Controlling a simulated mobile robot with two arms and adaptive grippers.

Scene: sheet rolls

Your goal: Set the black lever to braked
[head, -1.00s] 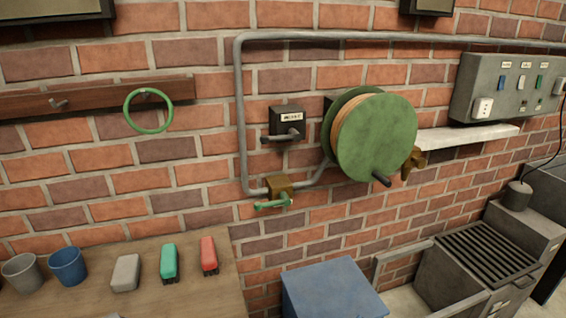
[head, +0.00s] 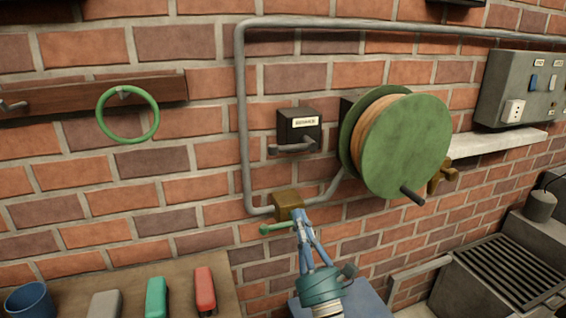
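The lever (head: 292,147) is a dark grey bar on the front of a black box (head: 301,124) on the brick wall. The bar lies nearly level, its free end to the left. A small white label (head: 304,121) sits above it, too blurred to read surely. My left gripper (head: 301,214), with blue fingers and a teal body, reaches up from below. Its fingertips look closed together, in front of the brass valve (head: 284,204) and below the lever, apart from it. I cannot tell whether they touch the valve's green handle (head: 275,228). My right gripper is not in view.
A green hose reel (head: 408,148) with a black crank knob (head: 412,195) stands out just right of the box. A grey pipe (head: 242,120) runs left of it. A green ring (head: 128,138) hangs farther left. A bench with staplers (head: 205,290) is below left.

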